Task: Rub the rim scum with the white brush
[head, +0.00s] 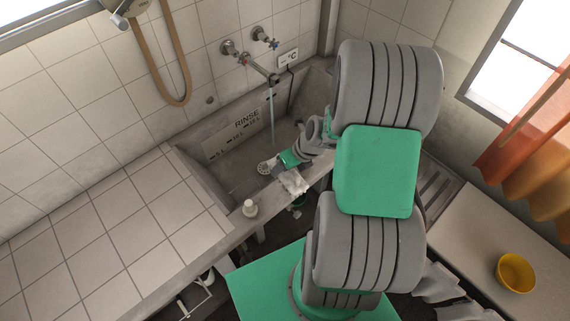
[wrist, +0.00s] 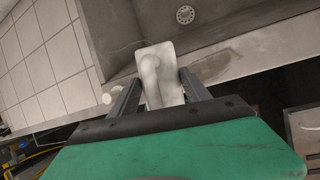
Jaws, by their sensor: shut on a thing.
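My gripper (wrist: 160,92) is shut on the white brush (wrist: 160,72), which lies between its two dark fingers in the wrist view. In the head view the brush (head: 294,182) shows just below the green part of my wrist, at the front rim of the concrete washtub (head: 232,205). In the wrist view a dull grey-brown patch, which looks like the rim scum (wrist: 215,66), lies on the pale rim just right of the brush. The brush appears apart from it. I cannot tell whether the brush touches the rim, and its underside is hidden.
Water (head: 271,105) runs from the tap (head: 262,70) into the tub, towards the drain (head: 265,167). A yellow bowl (head: 515,272) sits on the right counter. The tiled counter (head: 120,225) is clear.

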